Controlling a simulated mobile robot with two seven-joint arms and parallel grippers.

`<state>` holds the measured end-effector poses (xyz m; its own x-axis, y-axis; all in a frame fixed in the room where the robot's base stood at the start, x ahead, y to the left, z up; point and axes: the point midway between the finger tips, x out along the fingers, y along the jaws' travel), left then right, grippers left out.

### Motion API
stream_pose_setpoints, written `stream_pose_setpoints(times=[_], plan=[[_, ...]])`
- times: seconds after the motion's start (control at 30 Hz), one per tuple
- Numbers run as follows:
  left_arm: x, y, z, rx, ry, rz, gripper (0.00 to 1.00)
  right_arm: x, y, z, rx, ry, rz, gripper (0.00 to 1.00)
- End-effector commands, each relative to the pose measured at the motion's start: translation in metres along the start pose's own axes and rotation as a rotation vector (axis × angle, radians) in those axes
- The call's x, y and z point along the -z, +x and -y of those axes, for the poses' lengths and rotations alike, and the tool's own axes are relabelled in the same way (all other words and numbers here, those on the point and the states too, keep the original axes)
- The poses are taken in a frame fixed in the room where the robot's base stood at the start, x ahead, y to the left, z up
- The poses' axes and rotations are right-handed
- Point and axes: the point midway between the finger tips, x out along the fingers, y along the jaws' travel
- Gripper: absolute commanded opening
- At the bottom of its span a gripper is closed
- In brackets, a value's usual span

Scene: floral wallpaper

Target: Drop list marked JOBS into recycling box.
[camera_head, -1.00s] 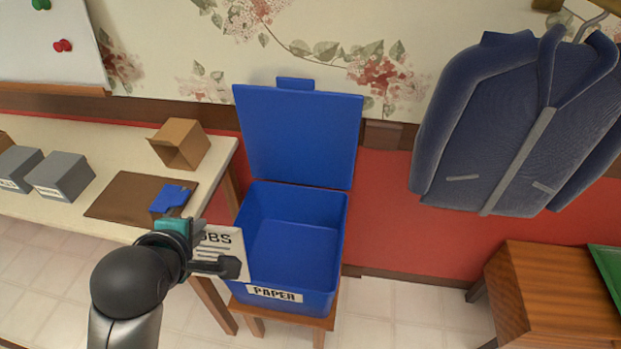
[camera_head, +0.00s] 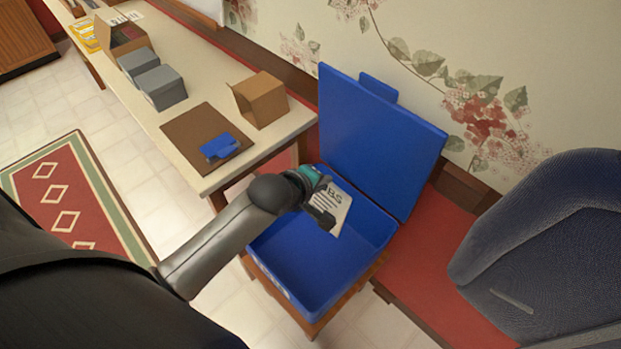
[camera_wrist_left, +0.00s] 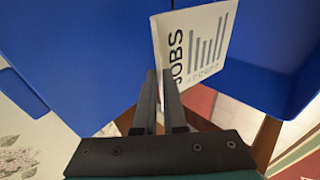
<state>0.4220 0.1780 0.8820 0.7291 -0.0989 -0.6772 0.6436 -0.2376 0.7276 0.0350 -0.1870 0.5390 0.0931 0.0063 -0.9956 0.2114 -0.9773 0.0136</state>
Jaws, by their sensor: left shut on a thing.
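The white list (camera_head: 334,206) with "BS" showing is held in my left gripper (camera_head: 322,196) in the head view. The left wrist view shows the list (camera_wrist_left: 196,45) with the full word "JOBS", pinched at its lower edge between the two dark fingers (camera_wrist_left: 162,95). The blue recycling box (camera_head: 310,262) stands with its lid (camera_head: 375,135) raised behind it. The gripper and list are over the box's opening, near its table side. My right gripper is not in view.
A table (camera_head: 200,60) on the left holds a cardboard box (camera_head: 262,100), grey boxes (camera_head: 163,87) and a brown board with a blue item (camera_head: 218,148). The recycling box stands on a wooden stool (camera_head: 318,325).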

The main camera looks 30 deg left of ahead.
Motion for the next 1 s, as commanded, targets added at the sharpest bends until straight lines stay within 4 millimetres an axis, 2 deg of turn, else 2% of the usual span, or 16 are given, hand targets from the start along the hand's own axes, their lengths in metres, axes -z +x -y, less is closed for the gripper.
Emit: stream_pose_setpoints(times=[0.2, 0.47, 0.67, 1.0], plan=[[0.025, 0.018, 0.024, 0.001, -0.007, -0.001, 0.00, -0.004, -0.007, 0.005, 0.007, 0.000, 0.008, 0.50], [0.033, 0.025, 0.032, -0.005, -0.013, -0.003, 0.00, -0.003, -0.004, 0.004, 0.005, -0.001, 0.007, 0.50], [0.032, 0.033, 0.041, -0.005, -0.012, -0.003, 0.00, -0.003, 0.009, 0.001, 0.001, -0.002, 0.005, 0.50], [0.028, 0.054, 0.064, -0.005, -0.010, -0.003, 0.00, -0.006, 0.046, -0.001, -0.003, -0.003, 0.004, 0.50]])
